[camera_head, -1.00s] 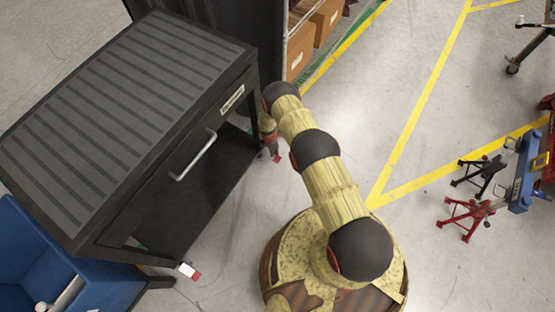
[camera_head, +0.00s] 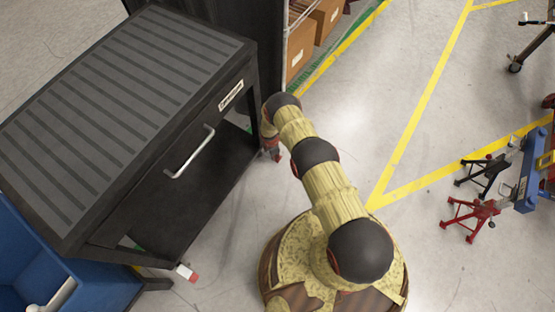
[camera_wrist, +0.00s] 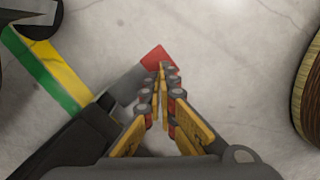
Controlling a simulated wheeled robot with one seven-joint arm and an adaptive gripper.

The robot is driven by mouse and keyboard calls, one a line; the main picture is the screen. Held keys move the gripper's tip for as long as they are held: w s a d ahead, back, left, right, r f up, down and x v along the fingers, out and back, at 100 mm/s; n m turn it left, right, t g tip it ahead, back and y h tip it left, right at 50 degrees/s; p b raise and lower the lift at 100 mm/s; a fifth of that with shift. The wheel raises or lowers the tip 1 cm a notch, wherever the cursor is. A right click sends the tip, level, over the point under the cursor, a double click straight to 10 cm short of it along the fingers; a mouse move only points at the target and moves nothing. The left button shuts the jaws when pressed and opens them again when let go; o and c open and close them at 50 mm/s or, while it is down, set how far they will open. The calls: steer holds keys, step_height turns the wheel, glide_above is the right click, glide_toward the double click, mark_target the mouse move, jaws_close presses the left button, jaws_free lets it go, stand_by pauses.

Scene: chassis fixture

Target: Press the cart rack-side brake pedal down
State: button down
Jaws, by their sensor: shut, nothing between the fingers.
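The black cart (camera_head: 120,120) with a ribbed top stands at the left in the head view. Its rack-side brake pedal (camera_wrist: 155,57) shows a red tip on a grey lever in the wrist view. My gripper (camera_wrist: 163,70) is shut and empty, with its fingertips over the red tip and hiding part of it. I cannot tell whether they touch. In the head view my gripper (camera_head: 272,154) is low beside the cart's rack-side corner, partly hidden by my arm. The other brake pedal (camera_head: 187,272), red-tipped, is at the cart's near corner.
A dark rack with cardboard boxes (camera_head: 326,22) stands behind the cart. A blue bin (camera_head: 25,262) is at the lower left. Red and black stands (camera_head: 470,212) and a blue jack (camera_head: 528,170) are at the right. The floor between is clear.

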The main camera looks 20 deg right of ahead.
steer(key=shift+f, duration=0.15)
steer(key=shift+f, duration=2.2)
steer(key=a, duration=0.1)
steer(key=a+r, duration=0.1)
steer(key=a, duration=0.1)
steer(key=shift+s, duration=0.15)
steer(key=shift+r, duration=0.15)
step_height(320, 180, up, 12)
steer(key=a, duration=0.1)
steer(key=shift+f, duration=0.2)
